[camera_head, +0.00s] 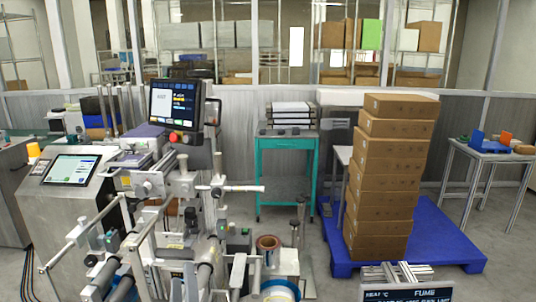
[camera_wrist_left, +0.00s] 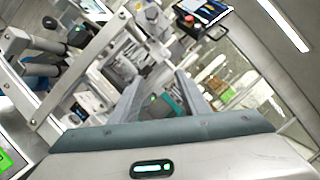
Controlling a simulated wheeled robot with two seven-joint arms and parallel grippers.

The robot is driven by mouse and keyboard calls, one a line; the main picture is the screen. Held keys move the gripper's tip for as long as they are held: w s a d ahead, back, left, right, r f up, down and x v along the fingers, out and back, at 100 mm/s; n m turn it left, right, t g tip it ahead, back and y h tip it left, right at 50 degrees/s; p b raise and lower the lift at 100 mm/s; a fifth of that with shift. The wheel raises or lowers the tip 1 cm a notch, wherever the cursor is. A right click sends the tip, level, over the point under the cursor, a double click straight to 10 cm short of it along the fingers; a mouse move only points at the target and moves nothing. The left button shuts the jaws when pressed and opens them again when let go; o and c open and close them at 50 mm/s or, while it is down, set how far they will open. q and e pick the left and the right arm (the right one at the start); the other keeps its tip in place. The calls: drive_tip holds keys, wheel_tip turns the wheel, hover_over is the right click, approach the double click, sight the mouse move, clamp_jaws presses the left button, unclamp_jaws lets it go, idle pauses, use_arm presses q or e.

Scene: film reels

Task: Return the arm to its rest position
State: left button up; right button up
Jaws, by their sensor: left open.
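In the head view, most of the left arm cannot be told apart from the machine.
The machine's monitor (camera_head: 174,104) and a horizontal rod (camera_head: 232,188) rise beside the gripper. A teal cart (camera_head: 287,143) stands behind. Stacked cartons (camera_head: 385,180) stand on a blue pallet (camera_head: 440,232) at right. Some floor beyond the reels is clear.

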use_arm(q)
drive_tip(key=s+a+f+n+g+h, duration=0.1)
drive_tip(key=s+a+f+n+g, duration=0.2)
drive_tip(key=s+f+n+g, duration=0.5)
drive_tip(key=s+a+f+n+g, duration=0.1)
drive_tip(key=s+a+f+n, duration=0.4)
drive_tip(key=f, duration=0.7)
drive_tip(key=s+d+f+n+g+h, duration=0.2)
drive_tip(key=s+d+f+n+g, duration=0.15)
drive_tip(key=s, duration=0.75)
drive_tip(key=s+d+f+n+g+h, duration=0.25)
drive_tip(key=s+f+g, duration=0.2)
drive_tip(key=s, duration=0.65)
drive_tip(key=s+f+x, duration=0.1)
drive_tip(key=s+x, duration=0.2)
drive_tip(key=x, duration=1.1)
drive_tip(key=s+x, duration=0.3)
drive_tip(key=x, duration=1.1)
drive_tip(key=s+a+f, duration=0.2)
drive_tip(key=s+f, duration=0.7)
drive_tip(key=s+a+f+g, duration=0.1)
drive_tip(key=s+f, duration=0.8)
drive_tip(key=shift+s+a+f, duration=0.2)
drive_tip(key=shift+s+a, duration=0.15)
drive_tip(key=shift+a, duration=0.05)
